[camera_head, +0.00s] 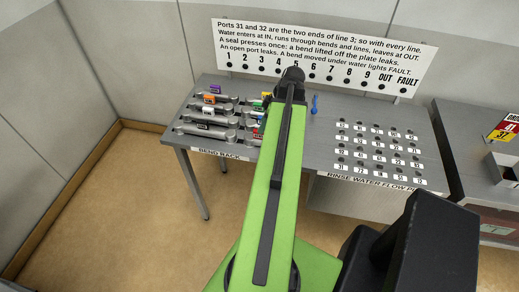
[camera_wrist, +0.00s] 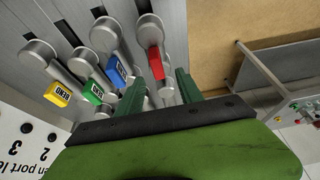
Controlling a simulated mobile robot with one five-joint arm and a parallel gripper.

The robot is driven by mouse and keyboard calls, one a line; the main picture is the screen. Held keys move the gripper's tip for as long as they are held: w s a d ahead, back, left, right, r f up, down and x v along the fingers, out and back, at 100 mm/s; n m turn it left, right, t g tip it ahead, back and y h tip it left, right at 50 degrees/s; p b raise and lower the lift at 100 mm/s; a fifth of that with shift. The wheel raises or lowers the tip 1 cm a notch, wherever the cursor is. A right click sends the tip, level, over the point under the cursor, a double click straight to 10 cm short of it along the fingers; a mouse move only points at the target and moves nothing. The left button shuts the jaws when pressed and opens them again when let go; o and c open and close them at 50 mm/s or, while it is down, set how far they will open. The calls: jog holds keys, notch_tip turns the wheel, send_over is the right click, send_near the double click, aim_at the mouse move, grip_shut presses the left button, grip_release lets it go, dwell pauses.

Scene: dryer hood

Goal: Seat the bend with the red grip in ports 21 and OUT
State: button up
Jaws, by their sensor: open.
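The bend with the red grip (camera_wrist: 156,64) is a grey metal tube on the rack, the rightmost of the bends in the wrist view. In the head view a bit of red (camera_head: 257,129) shows beside my arm, most of that bend being hidden. My gripper (camera_wrist: 161,82) is open, its two dark green fingers pointing at the red-grip bend, one to each side in the picture. No contact shows, and I cannot tell the gap in height. The port plate (camera_head: 378,150) carries several small dark holes with white labels. The labels are too small to read, so I cannot pick out 21 or OUT.
Bends with blue (camera_wrist: 117,71), green (camera_wrist: 94,92) and yellow (camera_wrist: 57,95) grips lie close beside the red one. A blue item (camera_head: 314,104) stands between rack and ports. A lettered board (camera_head: 322,58) with lamps stands behind. A grey counter (camera_head: 470,130) is at the right.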

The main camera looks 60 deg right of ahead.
aim_at(259, 140)
jog(key=shift+x, duration=0.75)
jog(key=shift+s, duration=0.1)
jog(key=b+x, duration=0.5)
jog(key=shift+s+d+f, duration=0.1)
jog(key=shift+d+f, duration=0.1)
jog(key=shift+d, duration=0.1)
jog(key=shift+r, duration=0.15)
grip_shut()
